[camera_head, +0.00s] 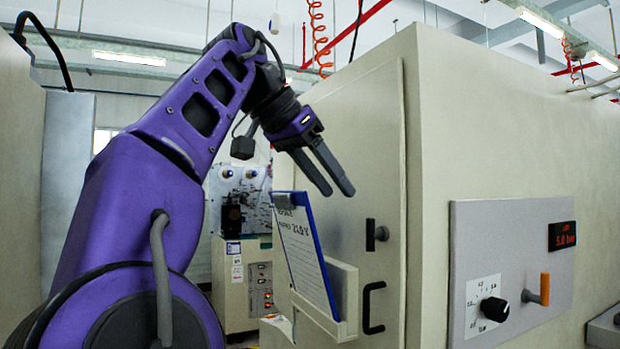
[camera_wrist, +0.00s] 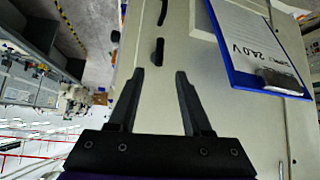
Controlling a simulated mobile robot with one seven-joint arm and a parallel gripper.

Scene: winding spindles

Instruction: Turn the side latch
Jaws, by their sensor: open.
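The side latch (camera_head: 371,236) is a small dark upright bar with a short stub, on the beige cabinet's door face above a black pull handle (camera_head: 373,307). In the wrist view the latch (camera_wrist: 159,51) lies just beyond the fingertips, in line with the gap between them. My gripper (camera_head: 335,191) is open and empty, above and left of the latch in the head view, with its fingers pointing down and right. The wrist view shows both fingers (camera_wrist: 160,73) spread, apart from the latch. The pull handle (camera_wrist: 164,12) shows farther off there.
A clipboard (camera_head: 303,250) with a blue edge stands in a beige holder (camera_head: 340,318) on the door, left of the latch and handle. The cabinet's right face carries a grey panel (camera_head: 510,225) with a black knob (camera_head: 494,309), an orange-handled lever (camera_head: 544,289) and a red display (camera_head: 562,235).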

